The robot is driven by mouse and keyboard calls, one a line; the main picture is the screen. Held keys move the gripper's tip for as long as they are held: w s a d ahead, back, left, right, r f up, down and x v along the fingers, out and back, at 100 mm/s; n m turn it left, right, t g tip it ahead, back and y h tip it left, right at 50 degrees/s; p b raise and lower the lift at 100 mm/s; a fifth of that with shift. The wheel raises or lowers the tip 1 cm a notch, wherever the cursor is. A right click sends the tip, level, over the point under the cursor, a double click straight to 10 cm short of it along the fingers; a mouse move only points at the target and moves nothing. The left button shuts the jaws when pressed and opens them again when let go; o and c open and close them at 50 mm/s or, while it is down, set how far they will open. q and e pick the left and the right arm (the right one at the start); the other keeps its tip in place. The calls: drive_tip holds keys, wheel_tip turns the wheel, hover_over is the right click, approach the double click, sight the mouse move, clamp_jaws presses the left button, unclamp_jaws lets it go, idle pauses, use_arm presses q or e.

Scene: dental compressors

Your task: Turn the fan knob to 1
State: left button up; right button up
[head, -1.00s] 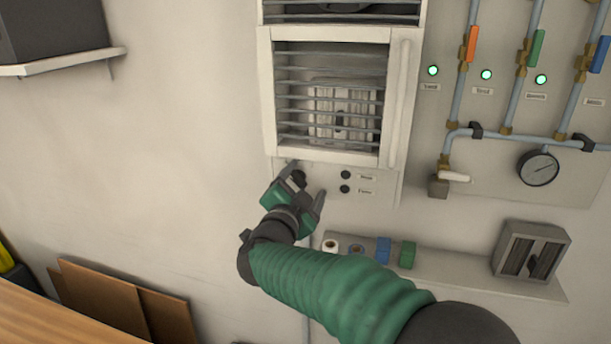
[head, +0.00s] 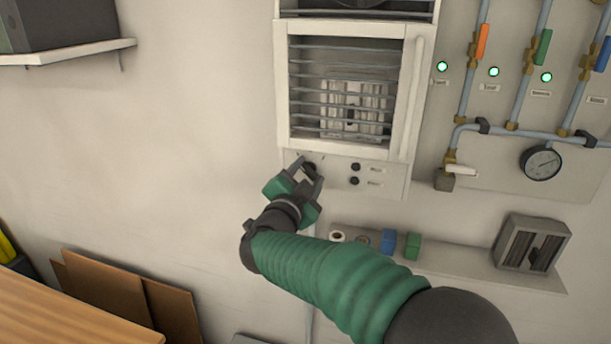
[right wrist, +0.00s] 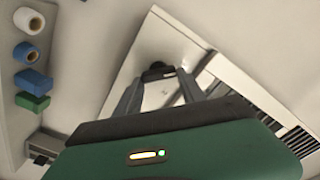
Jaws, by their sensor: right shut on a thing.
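The fan knob (head: 309,168) is a dark round knob at the lower left of the white panel, below the slatted cabinet. My right gripper (head: 308,174) is at the knob, with its fingers closed around it. In the right wrist view the dark knob (right wrist: 157,71) shows between the two fingertips (right wrist: 158,82). The fingers partly hide the knob, and I cannot read its setting. My left gripper is not in view.
The slatted cabinet (head: 283,90) is above. A shelf (head: 460,277) with tape rolls and blue and green blocks is below right. Pipes with coloured valves and a gauge (head: 541,163) are at right.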

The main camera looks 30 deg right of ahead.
drive_tip(key=shift+f, duration=0.2)
drive_tip(key=shift+b, duration=0.3)
drive_tip(key=m+b, duration=0.2)
drive_tip(key=b, duration=0.1)
drive_tip(key=f+m+b, duration=0.1)
drive_tip(key=m+b, duration=0.2)
drive_tip(key=b, duration=0.1)
drive_tip(key=shift+m, duration=0.3)
drive_tip(key=shift+r+m+b, duration=0.1)
drive_tip(key=shift+m+b, duration=1.4)
drive_tip(key=shift+b, duration=0.05)
